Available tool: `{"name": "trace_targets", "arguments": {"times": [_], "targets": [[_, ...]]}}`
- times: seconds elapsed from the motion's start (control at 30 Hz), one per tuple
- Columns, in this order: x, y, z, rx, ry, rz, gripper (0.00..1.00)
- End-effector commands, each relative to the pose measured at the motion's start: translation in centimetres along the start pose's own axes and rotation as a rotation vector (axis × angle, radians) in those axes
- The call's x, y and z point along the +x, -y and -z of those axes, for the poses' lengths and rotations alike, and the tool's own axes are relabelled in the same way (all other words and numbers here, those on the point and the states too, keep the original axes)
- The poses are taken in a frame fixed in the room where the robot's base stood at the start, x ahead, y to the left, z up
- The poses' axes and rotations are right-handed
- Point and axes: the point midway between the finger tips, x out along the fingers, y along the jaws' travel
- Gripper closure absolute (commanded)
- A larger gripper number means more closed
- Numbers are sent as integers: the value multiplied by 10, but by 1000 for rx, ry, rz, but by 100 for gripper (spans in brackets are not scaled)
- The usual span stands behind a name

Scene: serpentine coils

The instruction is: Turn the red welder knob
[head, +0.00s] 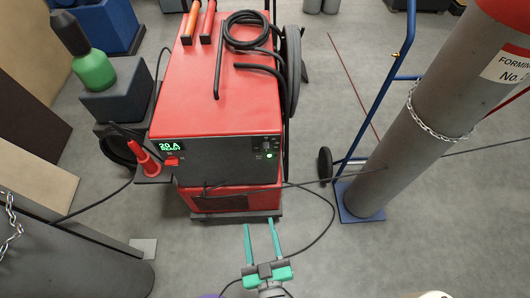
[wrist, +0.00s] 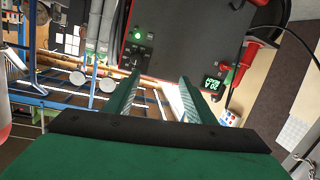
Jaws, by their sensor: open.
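The welder (head: 212,105) is a red box with a dark front panel, standing on a cart in the head view. A small red knob (head: 172,161) sits at the panel's left, just below the green "20 A READY" display (head: 170,145). My gripper (head: 259,226) is open and empty, in front of the cart and lower right of the knob in the picture, apart from the welder. In the wrist view the open fingers (wrist: 160,77) point toward the dark panel (wrist: 175,40). The display (wrist: 211,85) and a red part beside it, probably the knob (wrist: 226,67), show beyond the right finger.
A red torch-like cone (head: 146,160) stands just left of the panel. A dark cable (head: 318,240) loops over the floor near my gripper. A chained grey gas cylinder (head: 405,140) on a blue trolley stands at right. Black cable coils (head: 246,32) lie on the welder's top.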

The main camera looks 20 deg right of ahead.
Motion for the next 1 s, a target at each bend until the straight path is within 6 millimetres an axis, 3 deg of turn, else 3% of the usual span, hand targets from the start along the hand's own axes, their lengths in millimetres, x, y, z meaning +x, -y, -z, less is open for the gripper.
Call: {"name": "trace_targets", "arguments": {"times": [0.1, 0.33, 0.5, 0.77, 1.0], "targets": [[46, -19, 2, -28, -36, -43, 50], [113, -47, 14, -78, -89, -85, 50], [136, -58, 21, -97, -110, -99, 50], [155, -62, 25, -101, -116, -105, 50], [190, -66, 29, -101, -116, -106, 50]]}}
